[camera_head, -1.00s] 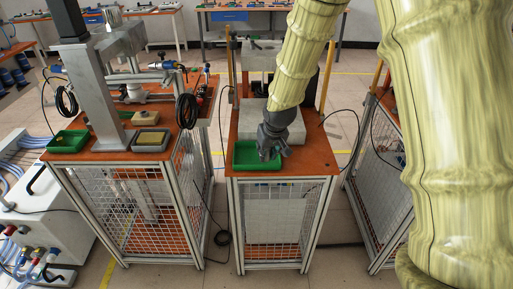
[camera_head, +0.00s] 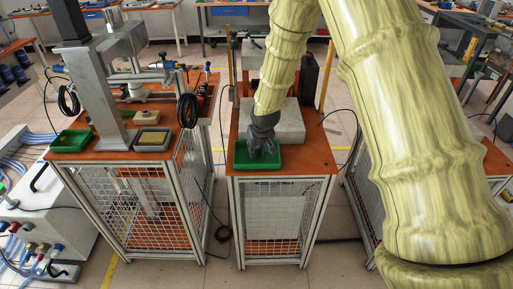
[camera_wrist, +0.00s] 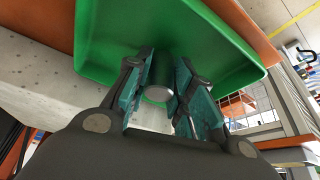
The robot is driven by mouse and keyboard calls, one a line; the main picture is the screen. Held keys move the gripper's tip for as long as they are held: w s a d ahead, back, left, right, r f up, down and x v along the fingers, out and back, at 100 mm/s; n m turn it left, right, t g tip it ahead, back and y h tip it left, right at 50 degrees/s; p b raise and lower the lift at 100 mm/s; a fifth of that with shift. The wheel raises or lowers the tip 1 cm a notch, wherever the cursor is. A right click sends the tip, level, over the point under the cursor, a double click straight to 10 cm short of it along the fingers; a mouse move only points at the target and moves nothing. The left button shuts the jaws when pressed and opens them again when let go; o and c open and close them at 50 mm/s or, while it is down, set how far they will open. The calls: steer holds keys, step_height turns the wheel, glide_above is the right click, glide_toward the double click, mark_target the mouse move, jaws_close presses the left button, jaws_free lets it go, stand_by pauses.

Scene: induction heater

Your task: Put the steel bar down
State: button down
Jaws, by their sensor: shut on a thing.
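My gripper (camera_head: 262,150) is over the green tray (camera_head: 242,165) on the middle wooden-topped stand. The wrist view shows my gripper (camera_wrist: 162,98) with its two teal-padded fingers closed on the steel bar (camera_wrist: 158,93), a short grey cylinder whose round end faces the camera. The green tray (camera_wrist: 225,55) lies beyond the fingers and fills the upper middle of that view. I cannot tell whether the bar touches the tray floor. In the head view the bar is hidden by my gripper.
A pale grey block (camera_head: 290,122) stands right behind the tray. The left stand (camera_head: 105,155) carries a metal column, another green tray (camera_head: 70,141) and small boxes. A black cable (camera_head: 335,118) runs at the right. Bare wooden top (camera_head: 312,165) shows right of the tray.

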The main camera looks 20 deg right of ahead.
steer(key=shift+f, duration=0.1)
steer(key=c, duration=1.2)
jaws_free()
steer(key=shift+c, duration=0.2)
steer(key=b+v, duration=0.2)
steer(key=v, duration=1)
steer(key=shift+s, duration=0.1)
